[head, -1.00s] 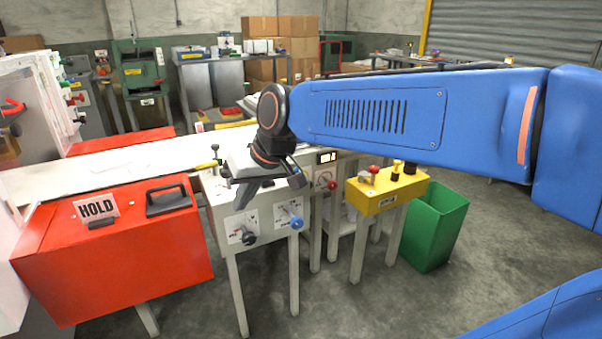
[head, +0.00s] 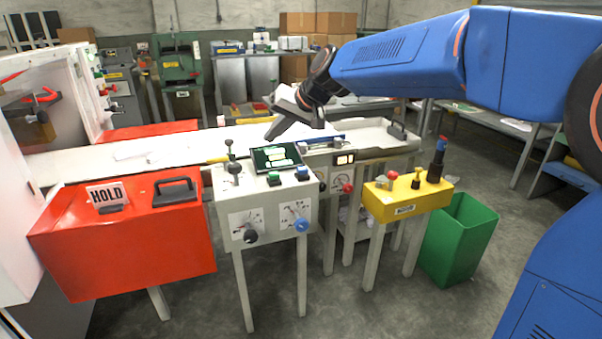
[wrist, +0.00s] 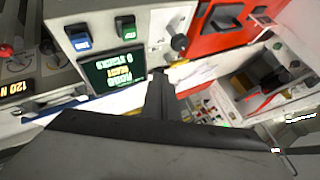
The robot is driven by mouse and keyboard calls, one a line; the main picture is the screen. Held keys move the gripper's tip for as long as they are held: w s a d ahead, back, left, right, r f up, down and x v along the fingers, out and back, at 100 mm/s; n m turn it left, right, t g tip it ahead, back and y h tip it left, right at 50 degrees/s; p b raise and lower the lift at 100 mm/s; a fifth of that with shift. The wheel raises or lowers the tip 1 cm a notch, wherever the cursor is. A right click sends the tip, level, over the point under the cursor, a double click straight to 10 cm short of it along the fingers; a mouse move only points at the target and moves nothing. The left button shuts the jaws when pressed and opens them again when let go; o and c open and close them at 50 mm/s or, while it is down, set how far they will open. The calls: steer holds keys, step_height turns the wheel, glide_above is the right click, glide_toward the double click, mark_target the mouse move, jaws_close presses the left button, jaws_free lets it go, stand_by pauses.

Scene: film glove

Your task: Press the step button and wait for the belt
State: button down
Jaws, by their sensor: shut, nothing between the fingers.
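A white control box (head: 266,206) stands in front of the belt (head: 165,143), with a green button (head: 274,178) and a blue button (head: 302,173) on its top. A dark screen (head: 276,157) with lit text stands behind them. The wrist view also shows the green button (wrist: 125,25), the blue button (wrist: 78,38) and the screen (wrist: 114,72). The small labels by the buttons are too unclear to read surely. My gripper (head: 271,136) is shut and empty, above the belt behind the screen, apart from both buttons. In the wrist view its dark fingers (wrist: 160,76) point toward the box.
A lever with a ball knob (head: 232,168) stands left of the green button. A red cover with a HOLD sign (head: 107,196) is at left. A yellow box with knobs (head: 407,199) and a green bin (head: 460,240) are at right. Open floor lies in front.

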mark_target(277, 174)
steer(key=shift+w+d, duration=0.3)
steer(key=shift+w, duration=0.15)
steer(key=shift+f, duration=0.1)
steer(key=shift+f, duration=4.3)
steer(key=shift+f, duration=0.35)
